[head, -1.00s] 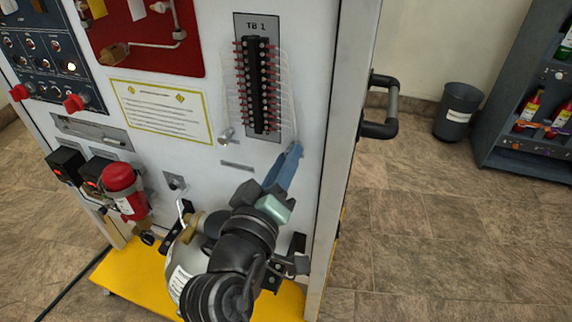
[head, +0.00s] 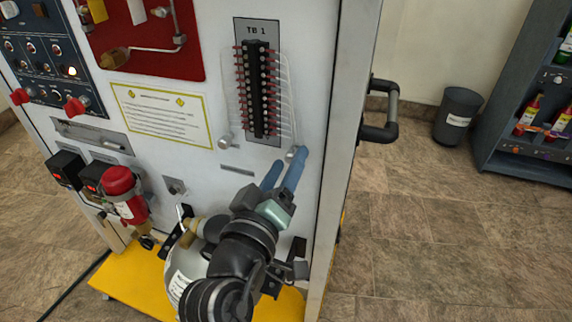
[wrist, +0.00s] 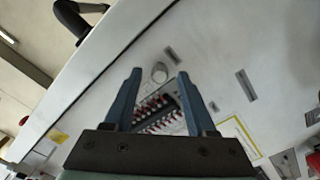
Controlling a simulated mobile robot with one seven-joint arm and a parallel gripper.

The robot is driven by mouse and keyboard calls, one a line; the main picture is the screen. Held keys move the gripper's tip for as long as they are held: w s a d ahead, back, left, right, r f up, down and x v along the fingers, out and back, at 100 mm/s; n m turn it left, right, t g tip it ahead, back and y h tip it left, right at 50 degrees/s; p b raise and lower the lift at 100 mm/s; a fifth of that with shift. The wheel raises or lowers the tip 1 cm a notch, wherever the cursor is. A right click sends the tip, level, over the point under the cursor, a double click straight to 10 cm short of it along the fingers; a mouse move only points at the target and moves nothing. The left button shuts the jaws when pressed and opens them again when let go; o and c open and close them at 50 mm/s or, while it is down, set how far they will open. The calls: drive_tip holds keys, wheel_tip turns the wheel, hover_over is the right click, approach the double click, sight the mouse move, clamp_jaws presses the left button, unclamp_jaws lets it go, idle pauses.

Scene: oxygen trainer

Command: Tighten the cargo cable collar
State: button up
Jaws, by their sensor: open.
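Two small round metal collars sit below the TB 1 terminal strip (head: 257,85), one at its lower left (head: 225,141) and one at its lower right (head: 293,152). Their labels are too small to read, so I cannot tell which is the cargo one. My gripper (head: 284,160) is open, its blue fingers spread just below the lower-right collar. In the wrist view a round grey collar (wrist: 159,72) shows between the fingertips of my gripper (wrist: 159,75), with nothing held. Whether a finger touches the collar cannot be told.
A red extinguisher-like bottle (head: 122,190) and a pale round tank (head: 180,285) stand to the left of my arm. A black handle (head: 386,108) sticks out from the panel's right side. The floor to the right is clear up to a dark bin (head: 457,115).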

drive_tip(key=v, duration=1.3)
drive_tip(key=w+d+r+m+t+y, duration=0.1)
drive_tip(key=w+r+m+t, duration=0.1)
drive_tip(key=r, duration=0.6)
drive_tip(key=w+d+r+m+t+y, duration=0.1)
drive_tip(key=w+r+m+t, duration=0.15)
drive_tip(key=r, duration=0.55)
drive_tip(key=s+d+r+t+y, duration=0.1)
drive_tip(key=s+r+t+y, duration=0.15)
drive_tip(key=r, duration=0.75)
drive_tip(key=s+d+r+t+y, duration=0.1)
drive_tip(key=s+d+r+t, duration=0.2)
drive_tip(key=r, duration=0.8)
wheel_tip(320, 180, up, 24)
drive_tip(key=a+p, duration=0.1)
drive_tip(key=p, duration=2.3)
drive_tip(key=shift+s+a+f+m+p, duration=0.2)
drive_tip(key=shift+s+a+m+p, duration=0.05)
drive_tip(key=shift+a+m+p, duration=0.15)
